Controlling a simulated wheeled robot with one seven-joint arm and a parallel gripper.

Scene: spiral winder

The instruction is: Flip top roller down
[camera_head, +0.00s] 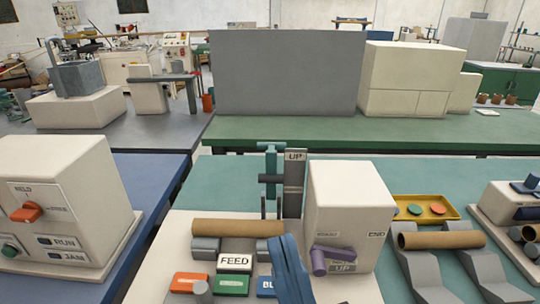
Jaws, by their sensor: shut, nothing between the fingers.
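The winder stands on the teal bench in front of me. A teal upright arm (271,160) rises at its back, beside a grey post marked UP (294,185). A dark roller (271,178) sits across this arm, which stands raised. A brown cardboard tube (225,228) lies level on grey supports in front of it. My gripper (282,241) appears as blue fingers coming up from the bottom edge, shut and empty. Its tips are near the tube's right end, in front of and below the upright arm. I cannot tell whether they touch anything.
A cream housing (347,205) with a purple lever (330,254) stands right of my gripper. A second tube (442,240) and yellow tray (450,205) are farther right.

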